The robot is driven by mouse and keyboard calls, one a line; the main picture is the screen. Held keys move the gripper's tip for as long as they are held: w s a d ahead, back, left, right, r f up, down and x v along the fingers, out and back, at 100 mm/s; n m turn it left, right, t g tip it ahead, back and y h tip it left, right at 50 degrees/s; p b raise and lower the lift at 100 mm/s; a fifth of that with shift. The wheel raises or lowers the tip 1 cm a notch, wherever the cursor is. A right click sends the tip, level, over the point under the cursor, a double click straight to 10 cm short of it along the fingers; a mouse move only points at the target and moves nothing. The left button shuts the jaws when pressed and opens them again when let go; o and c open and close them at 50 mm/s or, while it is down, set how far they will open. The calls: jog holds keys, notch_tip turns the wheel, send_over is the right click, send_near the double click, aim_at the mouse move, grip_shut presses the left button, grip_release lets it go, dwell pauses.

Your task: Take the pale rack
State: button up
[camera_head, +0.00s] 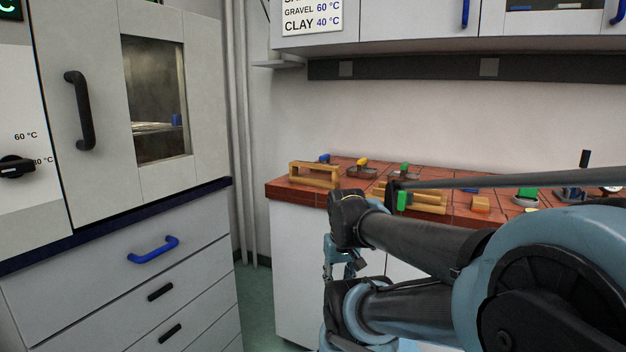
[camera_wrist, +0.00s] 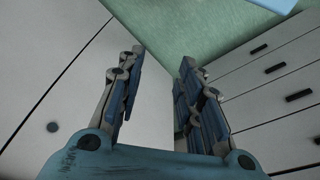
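A pale wooden rack (camera_head: 315,175) stands at the left end of the red tiled bench top (camera_head: 285,193) in the head view. A second wooden rack (camera_head: 428,203) is to its right, partly hidden by my arm. My gripper (camera_head: 342,268) hangs below bench height in front of the bench, apart from both racks. In the wrist view my gripper (camera_wrist: 163,60) is open, with nothing between its fingers. No rack shows in the wrist view.
Small trays with a yellow piece (camera_head: 362,162) and a green piece (camera_head: 405,168) stand behind the racks. A tan block (camera_head: 480,203) sits to the right. An oven cabinet (camera_head: 100,110) with drawers stands left. Green floor (camera_head: 256,300) is free between cabinet and bench.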

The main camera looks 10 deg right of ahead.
jog(key=o, duration=0.4)
jog(key=shift+s+r, duration=0.25)
jog(key=o, duration=0.4)
jog(key=w+r+m, duration=0.2)
jog(key=r, duration=0.2)
jog(key=w+r+m, duration=0.2)
jog(key=w+r, duration=0.1)
jog(key=w+r+m, duration=0.2)
jog(key=w+r, duration=0.1)
jog(key=r, duration=0.1)
jog(key=shift+w+a+r+y, duration=0.1)
jog(key=shift+r+y, duration=0.2)
jog(key=shift+y, duration=0.1)
jog(key=shift+c, duration=0.2)
notch_tip(320, 180, up, 24)
jog(key=m+y, duration=0.3)
jog(key=m, duration=1.6)
send_over(315, 164)
jog(key=s+d, duration=0.4)
jog(key=d, duration=0.1)
jog(key=x, duration=1.1)
jog(key=shift+w+d, duration=0.1)
jog(key=shift+w, duration=0.15)
jog(key=shift+x, duration=2.6)
